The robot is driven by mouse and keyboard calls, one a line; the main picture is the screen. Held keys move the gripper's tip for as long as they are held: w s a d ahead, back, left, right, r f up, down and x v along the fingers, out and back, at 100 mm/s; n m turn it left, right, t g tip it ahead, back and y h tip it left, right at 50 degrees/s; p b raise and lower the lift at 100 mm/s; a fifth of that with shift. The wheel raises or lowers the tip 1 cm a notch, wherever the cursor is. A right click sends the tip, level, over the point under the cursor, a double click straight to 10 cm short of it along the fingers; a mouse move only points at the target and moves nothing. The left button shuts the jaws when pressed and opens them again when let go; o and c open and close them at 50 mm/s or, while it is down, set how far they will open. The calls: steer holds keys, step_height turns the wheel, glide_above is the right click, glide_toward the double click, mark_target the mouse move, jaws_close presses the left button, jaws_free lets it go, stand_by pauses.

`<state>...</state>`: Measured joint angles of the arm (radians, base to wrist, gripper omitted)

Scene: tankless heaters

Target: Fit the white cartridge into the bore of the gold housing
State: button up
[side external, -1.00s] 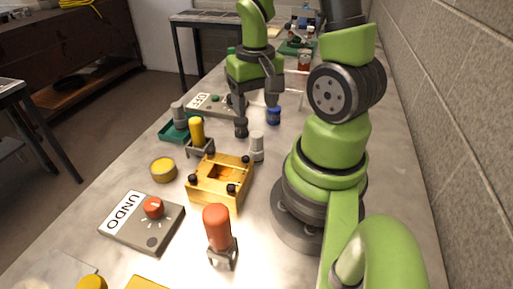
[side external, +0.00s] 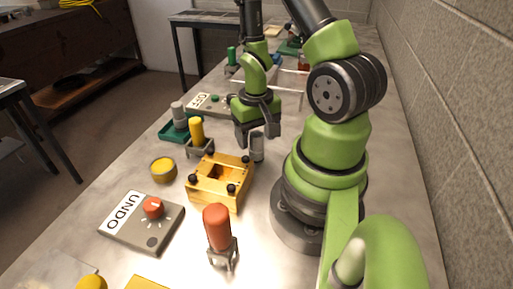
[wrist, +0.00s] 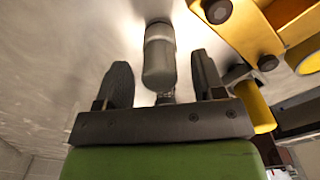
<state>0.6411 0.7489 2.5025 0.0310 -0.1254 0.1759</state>
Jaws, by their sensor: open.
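The white cartridge (side external: 257,148) stands upright on the bench just behind and to the right of the gold housing, apart from it, and looks grey in shadow. In the wrist view the cartridge (wrist: 159,58) shows between my two fingers. My gripper (side external: 257,132) is open at the cartridge, one finger on each side, with visible gaps in the wrist view (wrist: 163,82). The gold housing (side external: 212,194) sits on the bench with dark knobs on top. Its top opening faces up; the inside is in shadow. Part of the housing also shows at upper right in the wrist view (wrist: 240,25).
A yellow cylinder (side external: 197,131) stands in a grey holder behind the housing. A red cylinder (side external: 217,228) stands in front. A yellow round cap (side external: 163,168) and the UNDO box (side external: 142,223) are at left. A green tray (side external: 171,131) lies farther back.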

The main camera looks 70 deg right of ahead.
steer(key=shift+f, duration=0.4)
steer(key=c, duration=1)
